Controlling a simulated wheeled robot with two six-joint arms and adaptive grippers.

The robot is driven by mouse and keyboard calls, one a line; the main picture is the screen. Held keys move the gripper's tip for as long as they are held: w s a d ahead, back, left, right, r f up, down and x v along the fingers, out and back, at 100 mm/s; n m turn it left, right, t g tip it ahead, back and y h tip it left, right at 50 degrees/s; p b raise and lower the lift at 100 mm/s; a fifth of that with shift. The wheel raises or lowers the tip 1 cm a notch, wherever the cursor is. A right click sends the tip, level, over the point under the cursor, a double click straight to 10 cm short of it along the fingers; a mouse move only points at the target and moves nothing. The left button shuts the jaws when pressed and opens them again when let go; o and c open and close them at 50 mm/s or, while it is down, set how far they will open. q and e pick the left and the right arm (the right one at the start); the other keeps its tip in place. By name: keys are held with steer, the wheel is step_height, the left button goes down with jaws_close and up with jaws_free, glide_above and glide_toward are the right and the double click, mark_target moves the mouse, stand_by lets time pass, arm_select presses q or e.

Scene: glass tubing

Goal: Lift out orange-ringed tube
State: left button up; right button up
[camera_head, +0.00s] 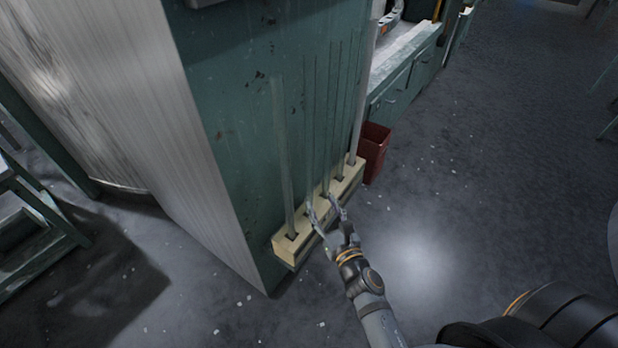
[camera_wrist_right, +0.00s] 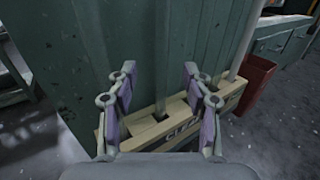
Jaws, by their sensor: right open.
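Several tall glass tubes stand upright in the sockets of a pale yellow rack (camera_head: 283,251), against a green cabinet side. The nearest tube (camera_head: 283,150) is pale and easy to see; the middle ones are faint and see-through. I cannot make out an orange ring on any tube. My right gripper (camera_head: 325,205) is open at the front of the rack, low by the middle tubes. In the right wrist view its fingers (camera_wrist_right: 158,85) are spread in front of a rack socket, with faint vertical tube lines between them. I cannot tell whether they touch glass. My left gripper is not in view.
The green cabinet side (camera_head: 225,85) rises directly behind the tubes. A dark red bin (camera_head: 374,152) stands just past the rack's far end. A large metal panel (camera_head: 160,100) is to the left. The grey floor (camera_head: 460,190) right of the rack is open.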

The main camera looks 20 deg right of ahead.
mark_target(311, 183)
steer(key=w+p, duration=0.1)
steer(key=w, duration=0.4)
steer(key=shift+w+a+r, duration=0.1)
steer(key=shift+w+a, duration=0.05)
steer(key=shift+w, duration=0.05)
steer(key=w, duration=0.5)
steer(key=shift+w+a+f+p, duration=0.1)
steer(key=shift+f+p, duration=0.1)
steer(key=shift+p, duration=0.1)
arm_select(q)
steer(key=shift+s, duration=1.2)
arm_select(e)
jaws_close()
